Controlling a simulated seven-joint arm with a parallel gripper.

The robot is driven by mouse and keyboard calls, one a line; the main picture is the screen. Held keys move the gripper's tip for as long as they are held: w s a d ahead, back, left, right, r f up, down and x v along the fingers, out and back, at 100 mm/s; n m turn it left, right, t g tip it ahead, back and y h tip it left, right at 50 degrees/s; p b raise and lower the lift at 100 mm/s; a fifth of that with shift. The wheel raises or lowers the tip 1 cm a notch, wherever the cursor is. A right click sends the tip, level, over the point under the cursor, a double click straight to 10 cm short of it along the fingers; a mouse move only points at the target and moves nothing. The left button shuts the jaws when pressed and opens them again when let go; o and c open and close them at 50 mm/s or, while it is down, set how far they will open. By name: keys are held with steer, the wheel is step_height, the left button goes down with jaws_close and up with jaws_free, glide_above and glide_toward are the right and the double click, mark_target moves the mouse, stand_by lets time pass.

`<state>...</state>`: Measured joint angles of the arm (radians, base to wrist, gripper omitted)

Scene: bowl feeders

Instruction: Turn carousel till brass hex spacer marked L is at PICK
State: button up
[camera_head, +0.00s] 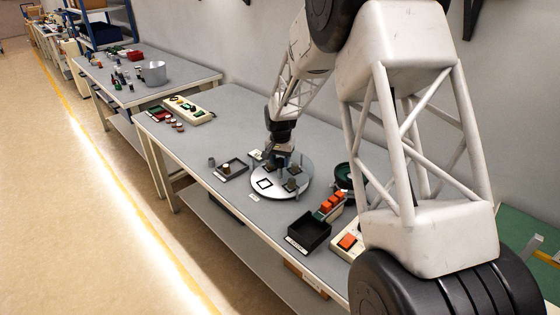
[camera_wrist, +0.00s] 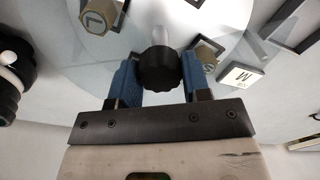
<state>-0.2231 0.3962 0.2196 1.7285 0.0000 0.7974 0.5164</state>
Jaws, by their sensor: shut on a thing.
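The round pale carousel (camera_head: 275,192) lies flat on the grey bench. My gripper (camera_wrist: 158,75) has its blue fingers closed on either side of a black knob (camera_wrist: 160,70) on the carousel. In the head view my gripper (camera_head: 282,158) is over the carousel's far half and hides the knob. In the wrist view the brass hex spacer marked L (camera_wrist: 97,17) stands at the upper left, apart from my fingers. No PICK lettering is readable.
A small tray (camera_head: 231,170) is left of the carousel; a black bin (camera_head: 309,230) and orange-topped parts (camera_head: 330,204) are in front right.

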steer(key=shift+m, duration=7.9)
steer(key=o, duration=1.3)
steer(key=shift+r, duration=0.15)
steer(key=shift+r, duration=3.8)
